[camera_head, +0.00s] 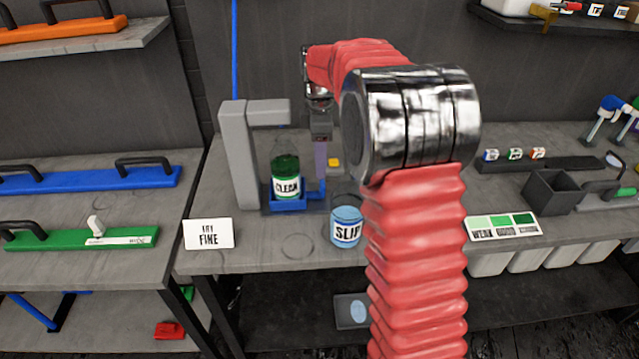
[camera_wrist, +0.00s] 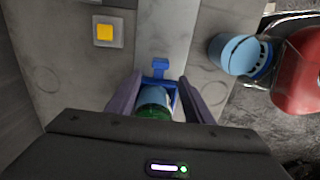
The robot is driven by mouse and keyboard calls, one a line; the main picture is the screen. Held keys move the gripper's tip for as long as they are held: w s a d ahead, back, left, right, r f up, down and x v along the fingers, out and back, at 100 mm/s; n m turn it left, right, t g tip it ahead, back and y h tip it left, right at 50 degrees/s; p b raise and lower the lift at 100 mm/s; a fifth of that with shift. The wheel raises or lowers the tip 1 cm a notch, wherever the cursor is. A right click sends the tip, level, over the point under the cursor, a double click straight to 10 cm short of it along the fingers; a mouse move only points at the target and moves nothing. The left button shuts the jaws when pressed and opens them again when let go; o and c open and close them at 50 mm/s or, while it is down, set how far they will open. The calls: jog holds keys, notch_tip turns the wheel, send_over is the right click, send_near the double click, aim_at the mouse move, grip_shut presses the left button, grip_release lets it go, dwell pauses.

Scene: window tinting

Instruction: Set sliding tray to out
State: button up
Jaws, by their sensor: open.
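The blue sliding tray (camera_head: 289,206) sits at the foot of a grey stand (camera_head: 238,155) on the workbench, with a green-lidded CLEAN jar (camera_head: 286,180) upright in it. A blue tab (camera_wrist: 160,66) sticks out from the tray in the wrist view. My gripper (camera_head: 321,160) points down beside the jar, over the tab's side of the tray. In the wrist view my gripper (camera_wrist: 160,76) is open, its purple fingers apart on both sides of the tray's tab end. Whether the fingers touch the tray cannot be told.
A blue SLIP jar (camera_head: 346,228) stands near the bench's front edge, close to my arm. A yellow button (camera_head: 334,162) lies behind the tray. A FINE card (camera_head: 208,233) and a WEAK-labelled colour card (camera_head: 503,227) lie toward the front. Bare bench shows left of the SLIP jar.

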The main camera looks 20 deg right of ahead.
aim_at(320, 183)
notch_tip(320, 183, down, 8)
jog(key=shift+f, duration=0.15)
dwell(0.3)
jog(key=shift+c, duration=0.6)
grip_shut()
